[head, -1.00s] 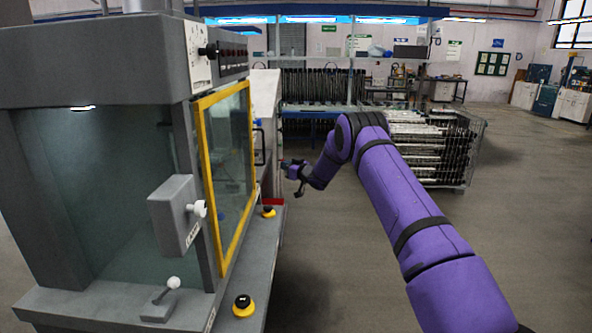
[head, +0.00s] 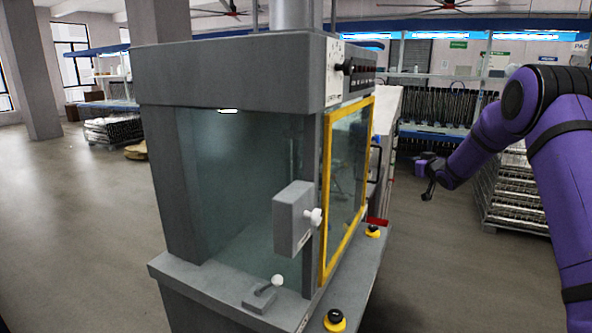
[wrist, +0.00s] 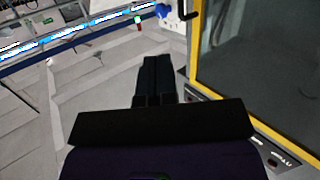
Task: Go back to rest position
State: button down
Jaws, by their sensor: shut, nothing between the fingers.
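My gripper (head: 427,191) is at the end of my purple arm, on the right side of the head view. It hangs in free air to the right of the grey machine (head: 235,68), apart from it. In the wrist view my gripper (wrist: 158,62) has its two dark fingers together with nothing between them. The yellow-framed door (head: 325,215) of the machine is to the left of my gripper in the head view. The yellow frame also shows at the right of the wrist view (wrist: 196,50).
Two yellow-based black buttons (head: 335,320) sit on the machine's ledge. A white-knobbed box (head: 293,220) is on its front. Metal racks (head: 515,190) stand behind my arm. Open floor (head: 75,220) lies to the left, and a pillar (head: 32,75) stands farther back.

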jog(key=s+a+r+m+g+h, duration=0.2)
jog(key=s+r+h, duration=0.1)
jog(key=s+r, duration=0.85)
jog(key=s+a+r+m+g+h, duration=0.1)
jog(key=s+a+r, duration=0.1)
jog(key=s+r, duration=0.35)
jog(key=s+a+r+g+h, duration=0.1)
jog(key=s+r, duration=0.1)
jog(key=s, duration=0.6)
jog(key=s+a+f+g, duration=0.2)
jog(key=s, duration=1.1)
jog(key=s+a+f+g+y, duration=0.1)
jog(key=s+a+g, duration=0.1)
jog(key=s, duration=1.1)
jog(key=s+a+f+g, duration=0.2)
jog(key=s+a, duration=0.2)
jog(key=s, duration=0.9)
jog(key=shift+f+g+y, duration=0.3)
jog(key=shift+g+y, duration=0.1)
jog(key=c, duration=1.8)
grip_release()
